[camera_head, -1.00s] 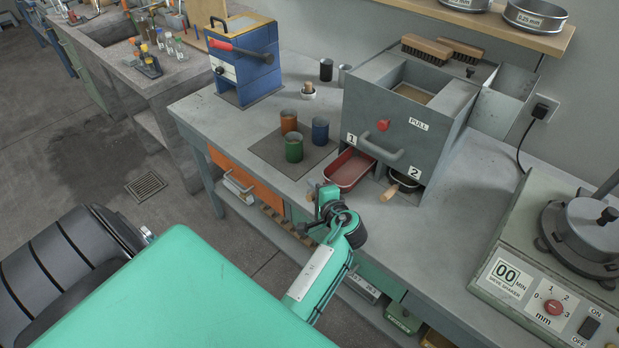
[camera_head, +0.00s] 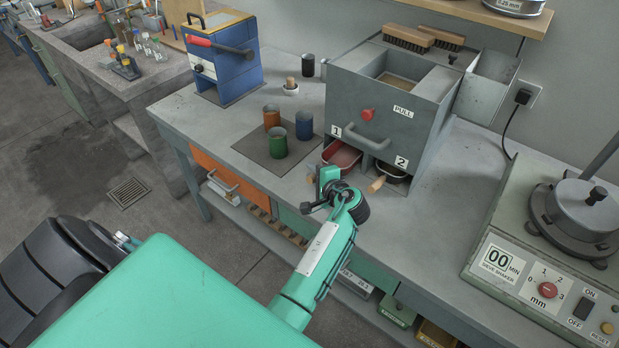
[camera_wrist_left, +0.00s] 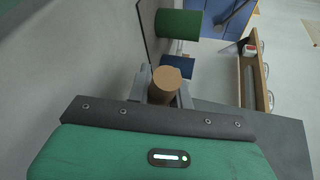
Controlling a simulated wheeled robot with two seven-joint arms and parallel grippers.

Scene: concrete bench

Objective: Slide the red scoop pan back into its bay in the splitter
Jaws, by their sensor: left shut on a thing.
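The grey splitter (camera_head: 385,107) stands on the bench with bays labelled 1 and 2 low in its front. The red scoop pan (camera_head: 342,156) lies in bay 1, partly under the splitter, with its front part sticking out. My left gripper (camera_head: 318,181) is in front of it, and my arm hides some of the pan's front. In the left wrist view the wooden handle (camera_wrist_left: 167,76) is between the two fingers, which are shut on it. A second, dark pan (camera_head: 393,174) with a wooden handle sits in bay 2. My right gripper is not in view.
Green (camera_head: 279,145), orange (camera_head: 272,117) and blue (camera_head: 304,125) cans stand on a dark mat left of the splitter. A blue machine (camera_head: 222,62) is at the back left. A sieve shaker (camera_head: 545,260) stands at the right. The bench between is clear.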

